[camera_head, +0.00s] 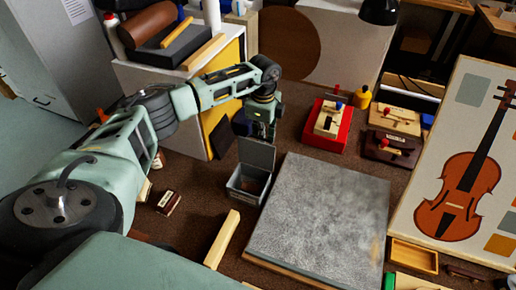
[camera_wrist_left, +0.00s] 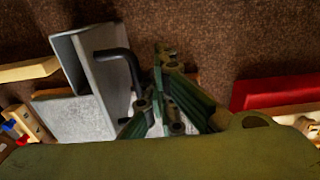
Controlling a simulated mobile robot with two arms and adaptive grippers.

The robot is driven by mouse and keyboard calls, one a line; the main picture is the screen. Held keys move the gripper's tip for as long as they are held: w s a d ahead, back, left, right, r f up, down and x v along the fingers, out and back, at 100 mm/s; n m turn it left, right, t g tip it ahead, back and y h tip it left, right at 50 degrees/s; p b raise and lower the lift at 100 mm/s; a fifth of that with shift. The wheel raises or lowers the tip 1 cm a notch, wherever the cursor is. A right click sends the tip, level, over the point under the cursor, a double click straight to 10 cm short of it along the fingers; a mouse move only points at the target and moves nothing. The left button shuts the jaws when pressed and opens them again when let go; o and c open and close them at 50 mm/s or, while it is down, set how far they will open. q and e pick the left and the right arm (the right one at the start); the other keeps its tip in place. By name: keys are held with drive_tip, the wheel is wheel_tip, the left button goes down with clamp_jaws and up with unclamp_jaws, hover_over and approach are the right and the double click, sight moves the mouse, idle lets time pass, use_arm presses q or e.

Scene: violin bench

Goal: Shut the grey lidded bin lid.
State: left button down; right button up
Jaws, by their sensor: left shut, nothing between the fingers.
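The grey lidded bin (camera_head: 247,187) stands on the brown bench, left of the large grey slab. Its lid (camera_head: 257,153) is raised, standing up at the bin's far side, and the inside of the bin shows. My left gripper (camera_head: 260,130) is just behind the lid's top edge, shut and empty. In the left wrist view the gripper's fingers (camera_wrist_left: 165,112) are close beside a pale grey panel (camera_wrist_left: 106,72) of the bin with a black bent handle (camera_wrist_left: 118,54). I cannot tell whether they touch it. My right gripper is not in view.
The grey slab (camera_head: 325,215) fills the bench right of the bin. A wooden bar (camera_head: 222,239) lies in front. A red tray (camera_head: 327,126) is at the back right, a yellow-sided box (camera_head: 222,101) behind left, and a violin panel (camera_head: 462,165) far right.

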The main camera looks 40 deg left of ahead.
use_arm(q)
drive_tip(key=shift+s+d+p, duration=0.2)
drive_tip(key=shift+s+p, duration=0.65)
drive_tip(key=shift+s, duration=0.05)
drive_tip(key=shift+s+d+p, duration=0.2)
drive_tip(key=shift+s+p, duration=0.6)
drive_tip(key=shift+s, duration=0.1)
drive_tip(key=shift+s+d+p, duration=0.2)
drive_tip(key=shift+s+p, duration=0.65)
drive_tip(key=shift+s, duration=0.05)
drive_tip(key=shift+s+d+p, duration=0.25)
drive_tip(key=shift+s+p, duration=0.45)
drive_tip(key=shift+s, duration=0.15)
wheel_tip(320, 180, up, 10)
drive_tip(key=p, duration=0.7)
hover_over(254, 151)
drive_tip(key=shift+d, duration=0.3)
drive_tip(key=shift+f, duration=0.1)
